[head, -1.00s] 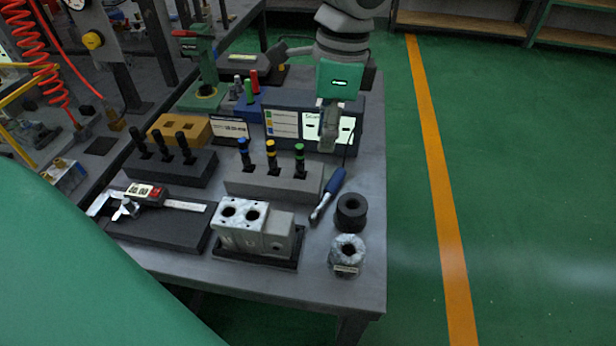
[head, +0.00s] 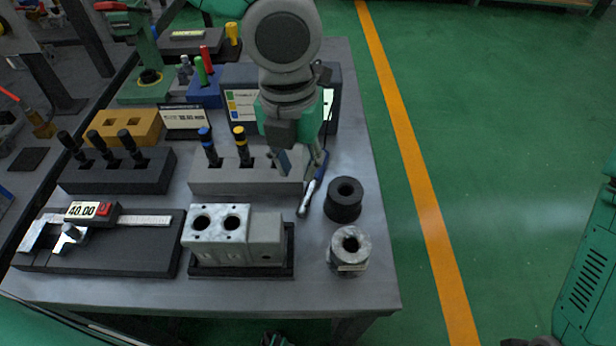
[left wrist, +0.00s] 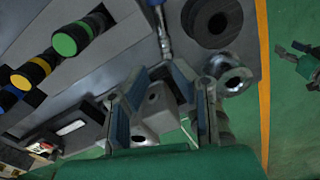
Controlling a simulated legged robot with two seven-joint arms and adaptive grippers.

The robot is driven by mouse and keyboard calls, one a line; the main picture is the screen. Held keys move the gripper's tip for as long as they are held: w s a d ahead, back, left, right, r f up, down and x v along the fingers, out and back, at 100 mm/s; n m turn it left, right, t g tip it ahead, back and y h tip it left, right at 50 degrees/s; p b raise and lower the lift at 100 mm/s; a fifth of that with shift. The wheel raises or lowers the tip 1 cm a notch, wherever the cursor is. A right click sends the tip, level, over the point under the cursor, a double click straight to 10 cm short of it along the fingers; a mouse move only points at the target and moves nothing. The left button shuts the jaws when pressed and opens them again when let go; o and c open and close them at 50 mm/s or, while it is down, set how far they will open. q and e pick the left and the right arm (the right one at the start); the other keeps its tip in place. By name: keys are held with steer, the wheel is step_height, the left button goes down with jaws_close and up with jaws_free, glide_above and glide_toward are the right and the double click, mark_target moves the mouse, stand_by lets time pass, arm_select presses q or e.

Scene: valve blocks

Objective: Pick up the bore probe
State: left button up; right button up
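A grey block (head: 222,179) holds upright black probes, one with a blue band (head: 206,140) and one with a yellow band (head: 240,140). A green-capped probe (left wrist: 72,40) shows beside them in the left wrist view; my left gripper hides it in the head view. I cannot tell which is the bore probe. My left gripper (head: 302,165) points down over the right end of the block, fingers apart. In the left wrist view its open fingers (left wrist: 158,78) have nothing between them, with the green-capped probe off to the left. Part of my right gripper (left wrist: 303,62) seems to show over the floor.
A blue-handled tool (head: 310,194) lies close to my left gripper. A black ring (head: 344,198) and a metal collar (head: 349,249) stand at the right. A ported valve block (head: 265,238) is in front, a caliper (head: 140,220) at left. A screen (head: 240,98) stands behind.

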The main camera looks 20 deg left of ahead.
mark_target(306, 202)
arm_select(q)
steer(key=f, duration=0.1)
steer(key=d+f, duration=0.1)
steer(key=f, duration=0.1)
steer(key=shift+b, duration=0.35)
steer(key=shift+d+f, duration=0.2)
steer(key=shift+f, duration=0.2)
steer(key=f, duration=0.1)
steer(key=f+b, duration=0.1)
steer(key=f, duration=0.1)
steer(key=f+b, duration=0.1)
steer(key=f, duration=0.1)
steer(key=shift+s+a+f, duration=0.1)
steer(key=shift+s+a, duration=0.05)
steer(key=shift+a, duration=0.2)
steer(key=shift+d, duration=0.35)
jaws_close()
arm_select(e)
steer(key=f, duration=0.2)
steer(key=d+f, duration=0.1)
steer(key=shift+f, duration=0.35)
